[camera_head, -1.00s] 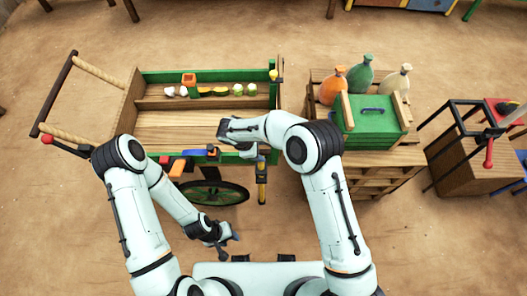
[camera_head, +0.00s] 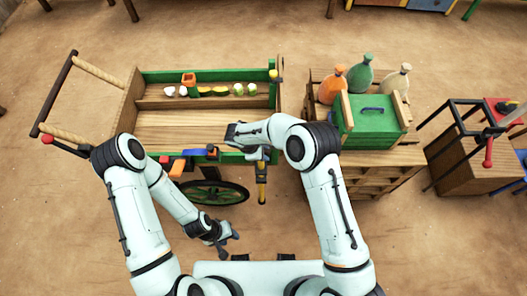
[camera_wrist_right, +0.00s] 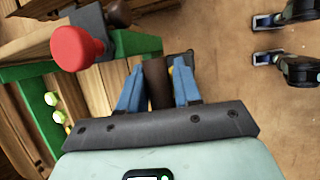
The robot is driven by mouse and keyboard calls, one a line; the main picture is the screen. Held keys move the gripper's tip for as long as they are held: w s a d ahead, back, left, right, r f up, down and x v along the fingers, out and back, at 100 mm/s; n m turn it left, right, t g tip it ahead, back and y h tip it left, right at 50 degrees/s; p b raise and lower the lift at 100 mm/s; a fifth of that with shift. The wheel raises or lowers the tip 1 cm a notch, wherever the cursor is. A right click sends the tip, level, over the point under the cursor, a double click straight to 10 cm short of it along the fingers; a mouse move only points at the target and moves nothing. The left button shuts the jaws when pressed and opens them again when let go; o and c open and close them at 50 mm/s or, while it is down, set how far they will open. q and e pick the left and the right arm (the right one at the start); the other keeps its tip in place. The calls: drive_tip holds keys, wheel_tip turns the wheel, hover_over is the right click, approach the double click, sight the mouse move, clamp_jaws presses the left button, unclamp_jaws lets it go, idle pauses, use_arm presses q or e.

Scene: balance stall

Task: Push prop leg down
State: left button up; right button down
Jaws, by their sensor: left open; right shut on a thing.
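The prop leg (camera_head: 262,186), yellow with dark parts, stands upright at the cart's front right corner, beside the spoked wheel. My right gripper (camera_head: 254,154) is at its upper end, at the cart's front edge. The leg's foot is not clear against the ground. My left gripper (camera_head: 230,238) is open and empty, low in front of the cart.
A red knob (camera_wrist_right: 78,48) is close to the right gripper. A crate stand with a green box (camera_head: 375,120) and bottles is to the right.

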sight(263, 166)
drive_tip(key=f+b, duration=0.2)
drive_tip(key=f, duration=0.3)
drive_tip(key=f+b, duration=0.3)
drive_tip(key=f, duration=0.2)
drive_tip(key=shift+s+f+b, duration=0.2)
drive_tip(key=shift+f+b, duration=0.15)
use_arm(q)
drive_tip(key=s+f, duration=0.4)
drive_tip(key=f, duration=0.3)
drive_tip(key=shift+s+g, duration=0.3)
drive_tip(key=shift+s, duration=0.05)
use_arm(e)
drive_tip(key=c, duration=0.8)
unclamp_jaws()
drive_tip(key=shift+c, duration=0.2)
use_arm(q)
drive_tip(key=shift+w+f, duration=0.1)
use_arm(e)
drive_tip(key=shift+w, duration=0.1)
drive_tip(key=shift+r, duration=0.1)
drive_tip(key=shift+a+r, duration=0.2)
drive_tip(key=shift+r, duration=0.2)
drive_tip(key=v, duration=1.2)
drive_tip(key=shift+r, duration=0.25)
